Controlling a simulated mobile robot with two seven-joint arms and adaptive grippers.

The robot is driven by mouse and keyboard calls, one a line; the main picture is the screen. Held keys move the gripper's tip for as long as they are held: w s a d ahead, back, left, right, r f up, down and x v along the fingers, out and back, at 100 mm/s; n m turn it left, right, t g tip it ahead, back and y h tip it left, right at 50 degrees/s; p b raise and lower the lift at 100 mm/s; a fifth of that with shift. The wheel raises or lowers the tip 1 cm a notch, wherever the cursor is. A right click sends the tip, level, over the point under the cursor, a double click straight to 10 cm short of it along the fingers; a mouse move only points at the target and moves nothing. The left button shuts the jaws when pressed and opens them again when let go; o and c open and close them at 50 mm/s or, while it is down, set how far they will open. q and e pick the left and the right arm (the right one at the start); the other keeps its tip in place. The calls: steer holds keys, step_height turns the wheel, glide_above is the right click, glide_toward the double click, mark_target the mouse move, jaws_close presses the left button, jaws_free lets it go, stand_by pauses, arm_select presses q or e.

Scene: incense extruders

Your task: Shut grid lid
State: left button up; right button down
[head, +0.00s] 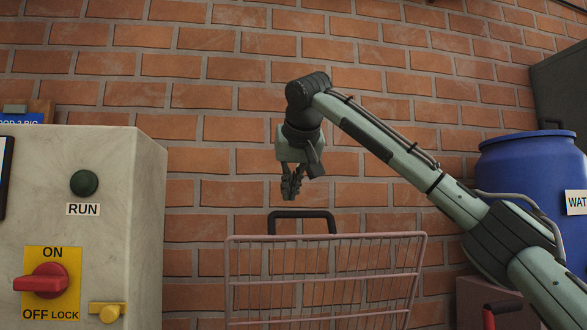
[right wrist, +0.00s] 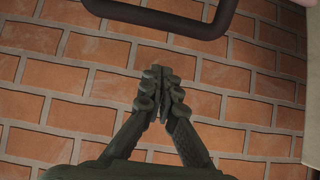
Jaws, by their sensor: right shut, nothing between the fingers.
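The grid lid (head: 325,238) is a pinkish wire grid in a frame, standing upright in front of the brick wall in the head view. A black loop handle (head: 302,214) sticks up from its top edge. The handle also shows at the top of the right wrist view (right wrist: 160,19). My right gripper (head: 290,196) is shut and empty, pointing down just above the handle in the head view. In the right wrist view its fingertips (right wrist: 158,72) are together, with a visible gap to the handle. The lower part of the lid is out of frame. My left gripper is not in view.
A pale cabinet (head: 130,230) with a RUN button (head: 84,183) and a red switch (head: 45,283) stands at the left. A blue barrel (head: 530,165) is at the right, behind my right arm. The brick wall (head: 220,70) closes off the back.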

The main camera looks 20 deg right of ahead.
steer(key=shift+s+a+f, duration=0.15)
steer(key=shift+s+f, duration=0.4)
steer(key=shift+s, duration=0.1)
steer(key=shift+s+a+f, duration=0.15)
steer(key=shift+s+f, duration=0.4)
steer(key=shift+s, duration=0.05)
steer(key=shift+s+f, duration=0.1)
steer(key=shift+f, duration=0.05)
steer(key=shift+f, duration=0.1)
